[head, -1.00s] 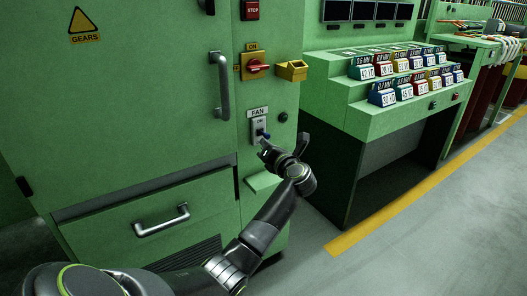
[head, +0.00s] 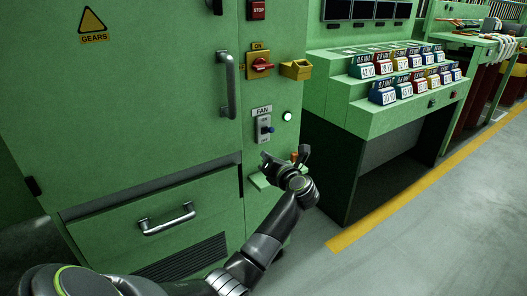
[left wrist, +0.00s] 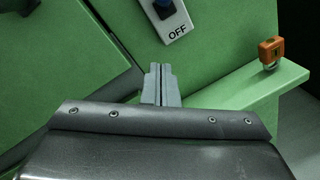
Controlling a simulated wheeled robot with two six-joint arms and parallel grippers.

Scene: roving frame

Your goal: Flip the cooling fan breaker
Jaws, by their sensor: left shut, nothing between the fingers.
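The fan breaker (head: 264,129) is a grey plate with a blue lever, under the FAN label on the green cabinet. The left wrist view shows the lower part of its plate (left wrist: 175,22), with the word OFF and part of the blue lever. I cannot clearly tell the lever's position. A round lamp (head: 287,116) beside the plate glows white. My left gripper (head: 268,159) is below the breaker, apart from it. Its fingers (left wrist: 161,83) are shut together and empty in the left wrist view. My right gripper is not in view.
A green ledge (left wrist: 225,95) juts out below the breaker, with a small orange object (left wrist: 271,50) on it. A red rotary switch (head: 262,65) and a yellow box (head: 296,69) are above.

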